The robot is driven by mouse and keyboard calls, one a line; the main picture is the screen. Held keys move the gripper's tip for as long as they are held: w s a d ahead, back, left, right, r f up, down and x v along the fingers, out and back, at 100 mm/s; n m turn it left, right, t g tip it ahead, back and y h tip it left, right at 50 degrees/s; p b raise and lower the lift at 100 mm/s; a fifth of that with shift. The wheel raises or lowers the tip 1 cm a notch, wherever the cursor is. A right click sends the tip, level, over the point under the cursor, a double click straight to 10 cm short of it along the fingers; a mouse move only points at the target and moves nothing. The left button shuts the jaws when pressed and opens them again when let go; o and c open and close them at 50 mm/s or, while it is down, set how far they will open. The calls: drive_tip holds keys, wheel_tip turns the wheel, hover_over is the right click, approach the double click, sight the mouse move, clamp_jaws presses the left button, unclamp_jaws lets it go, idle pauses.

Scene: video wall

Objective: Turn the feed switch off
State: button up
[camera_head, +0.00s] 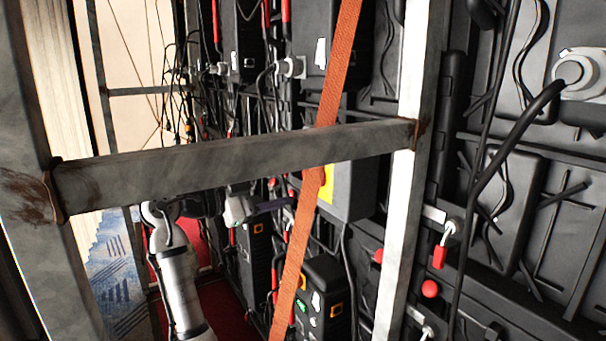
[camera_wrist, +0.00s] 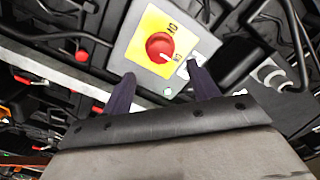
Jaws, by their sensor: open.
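The feed switch appears to be the red round knob (camera_wrist: 159,46) on a yellow plate (camera_wrist: 142,22), fixed to a grey box, in the wrist view. A white mark on the knob points down and right. Small black characters stand beside it, too small to read surely. In the head view, the grey box (camera_head: 356,190) and a yellow strip (camera_head: 326,184) show behind the orange strap; the knob is hidden. My gripper (camera_wrist: 160,70) is open, its two dark fingers apart below the knob, with nothing between them. It also shows in the head view (camera_head: 272,205), left of the box.
A grey crossbar (camera_head: 240,157) spans the foreground, between steel posts. The orange strap (camera_head: 312,200) runs diagonally in front of the box. Cables and black panels fill the wall. A red-handled lever (camera_head: 440,255) sits to the right. A pale green light (camera_wrist: 168,91) lies below the knob.

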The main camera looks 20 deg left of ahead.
sight(307, 177)
drive_tip(key=p+x, duration=0.1)
drive_tip(key=x, duration=0.6)
drive_tip(key=shift+w, duration=0.15)
drive_tip(key=c, duration=1)
